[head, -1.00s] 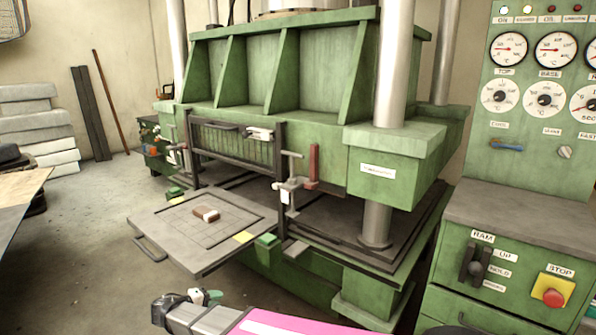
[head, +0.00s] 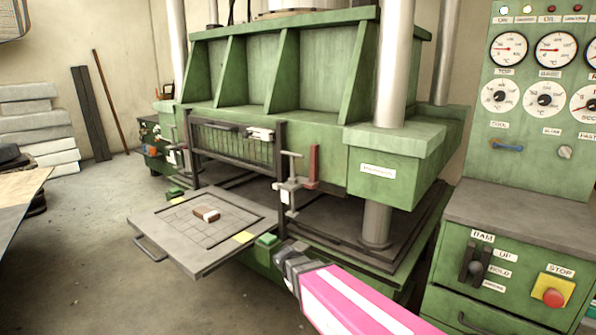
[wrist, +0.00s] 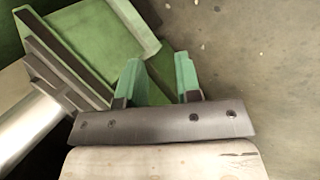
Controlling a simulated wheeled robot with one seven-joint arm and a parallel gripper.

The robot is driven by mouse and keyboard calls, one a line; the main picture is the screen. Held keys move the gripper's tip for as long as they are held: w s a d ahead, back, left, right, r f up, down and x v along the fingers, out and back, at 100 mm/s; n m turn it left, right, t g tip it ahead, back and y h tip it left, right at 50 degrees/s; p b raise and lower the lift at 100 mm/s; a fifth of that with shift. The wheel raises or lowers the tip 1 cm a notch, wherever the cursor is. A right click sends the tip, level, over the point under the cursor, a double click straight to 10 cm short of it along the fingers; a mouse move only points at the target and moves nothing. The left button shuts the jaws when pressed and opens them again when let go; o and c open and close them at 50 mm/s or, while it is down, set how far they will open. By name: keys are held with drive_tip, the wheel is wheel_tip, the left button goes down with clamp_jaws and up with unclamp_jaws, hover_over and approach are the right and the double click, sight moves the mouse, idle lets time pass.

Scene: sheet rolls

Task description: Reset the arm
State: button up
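My arm enters the head view from the bottom right, with a pink link leading to the dark wrist. My gripper is in the wrist view (wrist: 158,75), where its two green fingers stand apart with nothing between them. Green press parts and the floor lie behind the fingers. The wrist is in front of the press's lower bed (head: 330,225), right of the pulled-out plate.
The green press (head: 290,75) fills the middle. Its plate (head: 165,215) sticks out to the left, bearing a small brown and white block (head: 206,215). A control cabinet (head: 510,255) stands at right. A table (head: 18,190) is at far left. Floor at lower left is clear.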

drive_tip(key=s+d+r+m+y, duration=0.1)
drive_tip(key=d+m+y, duration=0.1)
drive_tip(key=d, duration=0.5)
drive_tip(key=s+d+r+m+y, duration=0.1)
drive_tip(key=s+d+m+y, duration=0.1)
drive_tip(key=d, duration=0.6)
drive_tip(key=shift+s+d+r+y, duration=0.2)
drive_tip(key=shift+r+y, duration=0.15)
drive_tip(key=shift+y, duration=0.35)
drive_tip(key=shift+a, duration=0.15)
